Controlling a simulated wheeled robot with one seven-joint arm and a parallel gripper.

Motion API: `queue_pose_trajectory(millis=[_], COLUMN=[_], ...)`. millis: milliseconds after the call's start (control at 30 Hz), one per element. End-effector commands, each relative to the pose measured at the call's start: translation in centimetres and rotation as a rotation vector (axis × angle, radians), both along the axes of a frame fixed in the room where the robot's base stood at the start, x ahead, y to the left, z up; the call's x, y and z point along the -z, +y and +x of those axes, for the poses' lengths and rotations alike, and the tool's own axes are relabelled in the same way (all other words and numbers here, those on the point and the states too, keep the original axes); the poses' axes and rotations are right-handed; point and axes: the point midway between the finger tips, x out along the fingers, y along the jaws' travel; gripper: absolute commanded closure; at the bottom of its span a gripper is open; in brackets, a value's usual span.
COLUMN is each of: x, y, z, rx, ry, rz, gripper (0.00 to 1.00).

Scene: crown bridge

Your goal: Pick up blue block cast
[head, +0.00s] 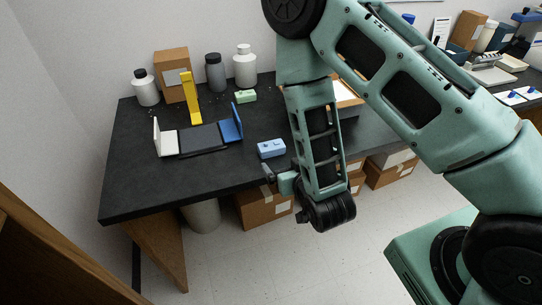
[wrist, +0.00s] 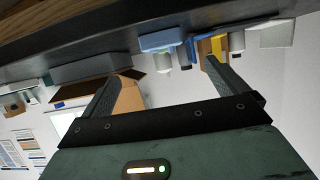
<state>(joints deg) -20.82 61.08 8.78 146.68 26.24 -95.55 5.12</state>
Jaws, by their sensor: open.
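The blue block cast (head: 271,149) is a small light-blue block with dark marks on top. It lies on the dark table near its front edge in the head view. My gripper (head: 268,174) is just beyond that edge, close to the block but apart from it. The wrist view appears upside down and shows my gripper (wrist: 163,68) with its two fingers spread and nothing between them. A blue shape (wrist: 162,39) shows beyond the fingers there and appears to be the same block.
A holder with a white upright (head: 158,137), a blue upright (head: 231,124) and a dark base stands left of the block. A yellow piece (head: 191,97), a green block (head: 245,96), bottles (head: 245,67) and a cardboard box (head: 172,75) are behind. The tabletop (head: 135,187) is bare at front left.

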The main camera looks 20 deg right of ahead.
Motion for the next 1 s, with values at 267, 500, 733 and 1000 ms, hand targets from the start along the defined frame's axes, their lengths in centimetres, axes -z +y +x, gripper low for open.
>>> queue_pose_trajectory(millis=[267,500,733,1000], x=[1.8,2.8,3.7,5.0], y=[0.0,0.0,0.2,0.3], z=[4.9,7.0,9.3,11.7], rx=[0.001,0.0,0.0,0.0], ry=[-0.001,0.002,0.0,0.002], rz=[0.001,-0.001,0.001,-0.001], gripper=[0.02,0.02,0.02,0.02])
